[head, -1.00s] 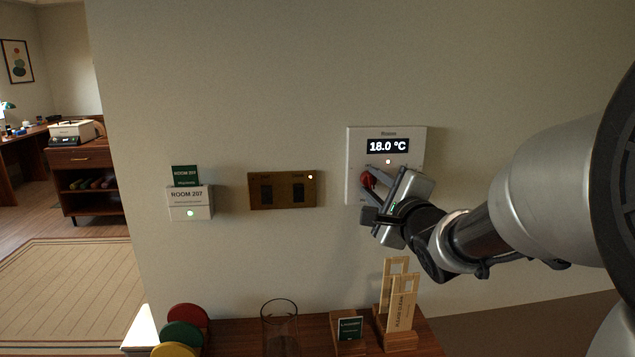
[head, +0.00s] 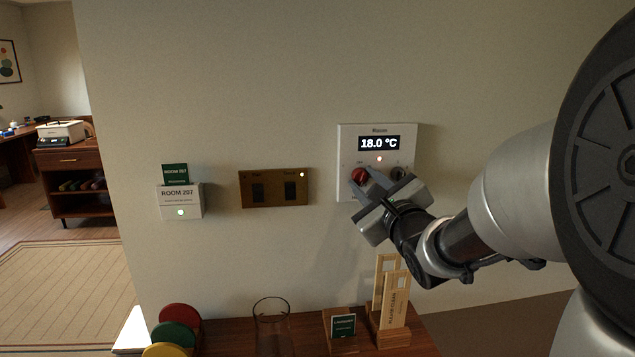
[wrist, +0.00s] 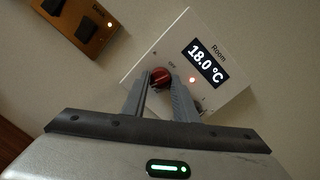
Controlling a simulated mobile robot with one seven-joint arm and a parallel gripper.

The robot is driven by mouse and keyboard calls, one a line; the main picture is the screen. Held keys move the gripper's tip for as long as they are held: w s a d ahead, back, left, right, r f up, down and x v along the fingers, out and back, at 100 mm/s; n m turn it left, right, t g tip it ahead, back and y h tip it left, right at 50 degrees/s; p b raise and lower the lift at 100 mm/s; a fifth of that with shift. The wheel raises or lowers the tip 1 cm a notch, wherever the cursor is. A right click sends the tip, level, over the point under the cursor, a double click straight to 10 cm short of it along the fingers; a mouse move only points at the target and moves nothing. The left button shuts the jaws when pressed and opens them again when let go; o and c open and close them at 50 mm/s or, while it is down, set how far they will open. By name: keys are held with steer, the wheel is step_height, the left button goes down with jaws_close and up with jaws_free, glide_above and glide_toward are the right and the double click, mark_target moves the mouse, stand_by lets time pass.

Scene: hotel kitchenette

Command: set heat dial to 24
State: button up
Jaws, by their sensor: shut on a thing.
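The white wall thermostat (head: 346,145) has a display (head: 379,143) that reads 18.0 °C, with a small red light (head: 379,158) below it. It also shows tilted in the wrist view (wrist: 235,92). A red knob (head: 359,175) sits at its lower left and a dark knob (head: 398,173) at its lower right, partly hidden by my gripper. My gripper (wrist: 160,84) is shut on the red knob (wrist: 160,76), one finger on each side of it. The lettering around the knobs is too small or covered to read fully.
Left of the thermostat are a brass switch plate (head: 273,187) and a white card holder (head: 181,203) with a green card. Below, a wooden shelf (head: 243,330) holds a glass (head: 272,325), a small green sign (head: 343,326), wooden door tags (head: 396,300) and coloured discs (head: 174,335).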

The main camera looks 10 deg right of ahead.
steer(key=shift+r, duration=0.3)
steer(key=o, duration=1)
steer(key=shift+w, duration=0.1)
steer(key=shift+f, duration=0.15)
steer(key=shift+f, duration=0.1)
steer(key=shift+s+d+f+b, duration=0.1)
steer(key=shift+s+d+b, duration=0.2)
steer(key=shift+s+b, duration=1.85)
steer(key=shift+s+d+f+b, duration=0.1)
steer(key=shift+s+d+b, duration=0.35)
steer(key=shift+s, duration=3.2)
steer(key=shift+s+d+f+b, duration=0.15)
steer(key=shift+s+b, duration=1.3)
steer(key=shift+s, duration=1.45)
